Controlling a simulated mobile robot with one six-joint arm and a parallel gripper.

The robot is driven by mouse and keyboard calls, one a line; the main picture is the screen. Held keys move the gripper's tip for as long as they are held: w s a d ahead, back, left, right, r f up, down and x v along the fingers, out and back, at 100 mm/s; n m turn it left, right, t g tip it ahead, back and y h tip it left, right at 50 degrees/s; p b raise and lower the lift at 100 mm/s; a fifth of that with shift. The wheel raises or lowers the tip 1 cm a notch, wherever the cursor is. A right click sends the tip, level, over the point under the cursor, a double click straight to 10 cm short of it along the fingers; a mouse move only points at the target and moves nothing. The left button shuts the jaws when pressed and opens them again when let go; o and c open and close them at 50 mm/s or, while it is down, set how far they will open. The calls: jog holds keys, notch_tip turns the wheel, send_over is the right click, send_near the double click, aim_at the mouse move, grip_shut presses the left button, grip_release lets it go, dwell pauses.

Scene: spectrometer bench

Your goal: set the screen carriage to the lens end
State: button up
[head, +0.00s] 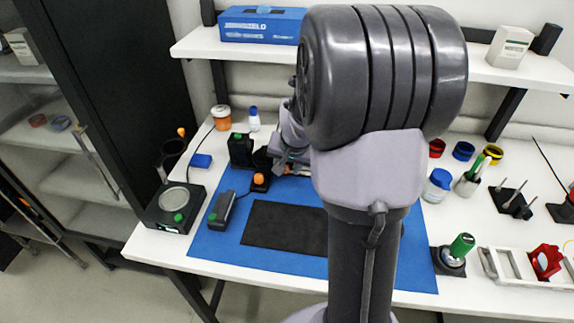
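A white rail-like frame (508,268) lies at the right front edge of the bench and runs out of the right side of the head view. A red piece (545,261) with a round opening sits on it. It may be the screen carriage, but I cannot tell for sure. I cannot make out a lens or which end is the lens end. My gripper (287,167) is partly visible behind my arm, over the back of the blue mat and far left of the red piece. My arm hides much of it, and its opening is unclear.
My arm covers the middle of the bench. A blue mat (210,246) carries a black pad (275,226) and small black devices. A scale (175,207) stands at left. Jars and a black peg stand (514,201) are behind.

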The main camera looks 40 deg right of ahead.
jog(key=p+v, duration=0.6)
jog(key=v, duration=1.1)
